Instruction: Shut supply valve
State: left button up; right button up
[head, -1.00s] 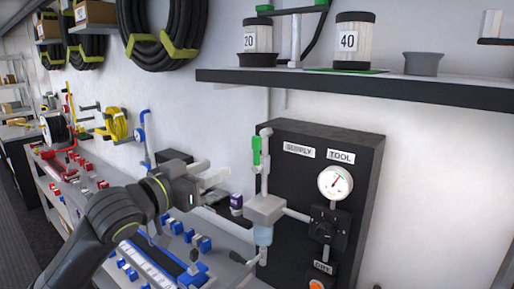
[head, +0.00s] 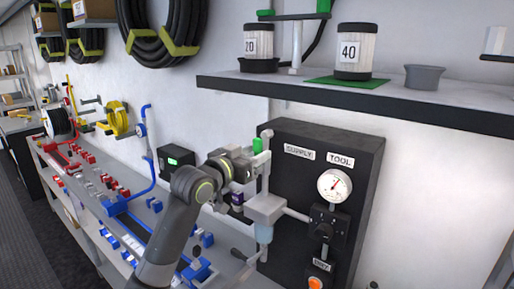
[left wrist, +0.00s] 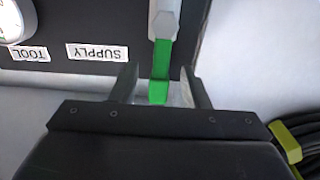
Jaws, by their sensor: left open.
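The green supply valve handle (head: 257,145) is on the pipe at the left edge of the black panel, by the SUPPLY label (head: 299,152). It stands roughly upright, in line with the pipe. My left gripper (head: 255,165) is at the handle and covers its lower part in the head view. In the left wrist view, which is upside down, the green handle (left wrist: 160,70) lies between the two open fingers (left wrist: 157,85), with gaps on both sides. My right gripper is not in view.
A gauge (head: 334,186) and a black knob (head: 328,222) are on the panel (head: 355,160) right of the pipe. A shelf (head: 380,106) with numbered containers juts out above. A bench (head: 110,215) with small blue and red parts runs left.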

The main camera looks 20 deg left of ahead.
pick_arm(q)
jog(key=shift+w+d, duration=0.25)
jog(key=shift+w, duration=0.4)
grip_shut()
